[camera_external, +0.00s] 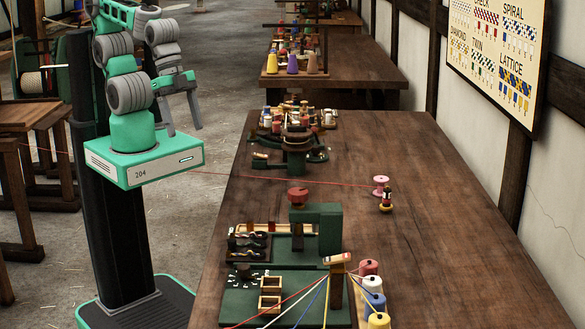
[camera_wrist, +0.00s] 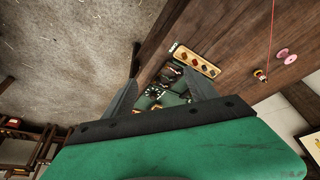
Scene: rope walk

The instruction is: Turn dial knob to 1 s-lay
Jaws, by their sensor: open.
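My gripper (camera_external: 185,130) is raised at the left, over the floor beside the long table and well apart from everything on it. Its two fingers are spread and empty; in the wrist view the gripper (camera_wrist: 162,58) frames part of the bench. I cannot tell which is the dial knob, and no 1 s-lay mark is readable.
The long wooden table (camera_external: 430,200) is clear on its right side. Coloured yarn cones (camera_external: 369,285) and taut strands stand at the near end. A red cord crosses to a pink spool (camera_external: 381,185). A green-based stand (camera_external: 296,150) is farther back. A pattern board (camera_external: 500,45) hangs on the wall.

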